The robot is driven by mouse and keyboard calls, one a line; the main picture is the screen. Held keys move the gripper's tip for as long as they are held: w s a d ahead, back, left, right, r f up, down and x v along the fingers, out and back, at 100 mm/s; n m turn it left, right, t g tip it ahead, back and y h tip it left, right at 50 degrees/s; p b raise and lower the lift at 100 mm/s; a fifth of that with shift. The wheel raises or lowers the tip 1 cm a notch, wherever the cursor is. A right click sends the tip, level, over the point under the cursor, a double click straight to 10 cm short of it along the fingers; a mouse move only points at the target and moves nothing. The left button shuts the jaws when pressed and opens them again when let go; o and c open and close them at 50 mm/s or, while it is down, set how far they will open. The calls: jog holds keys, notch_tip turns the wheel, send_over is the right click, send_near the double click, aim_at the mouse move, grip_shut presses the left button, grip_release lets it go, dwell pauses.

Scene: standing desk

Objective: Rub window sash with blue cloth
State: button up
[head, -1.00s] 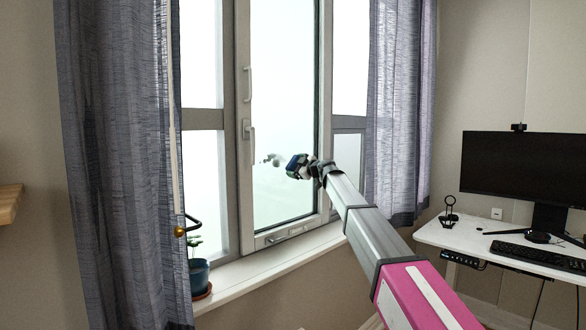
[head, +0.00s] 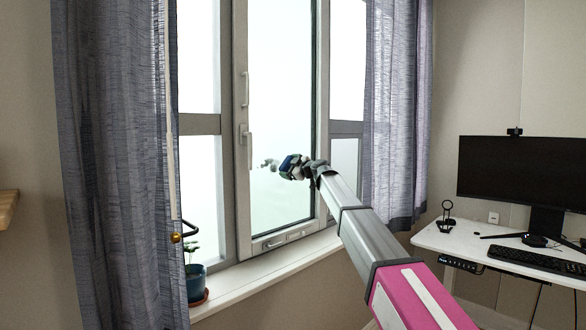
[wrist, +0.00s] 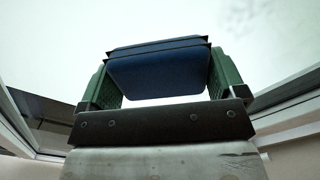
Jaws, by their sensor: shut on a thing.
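The window sash (head: 244,215) is a light grey frame around a bright glass pane, with two handles on its left side. My gripper (head: 287,166) is in front of the lower part of the pane. It is shut on the blue cloth, which looks like a flat blue pad. In the wrist view the blue cloth (wrist: 160,72) sits between the two green fingers of my gripper (wrist: 165,78), with the pale pane beyond it. A small dark reflection shows in the glass left of my gripper. I cannot tell whether the cloth touches the glass.
Grey-blue curtains (head: 110,170) hang on both sides of the window. A potted plant (head: 196,280) stands on the left of the white sill (head: 250,278). A white desk (head: 480,248) with a monitor (head: 520,172) and keyboard is at the right.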

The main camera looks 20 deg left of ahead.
aim_at(265, 168)
jog(key=shift+s+a, duration=0.9)
jog(key=shift+s, duration=0.75)
jog(key=shift+s+a, duration=0.85)
jog(key=shift+s, duration=0.8)
jog(key=shift+s+a, duration=0.9)
jog(key=shift+s, duration=0.75)
jog(key=v, duration=0.6)
jog(key=shift+d+f, duration=0.1)
jog(key=shift+d, duration=0.1)
jog(key=v, duration=0.2)
jog(key=shift+s+d, duration=0.15)
jog(key=shift+d, duration=0.2)
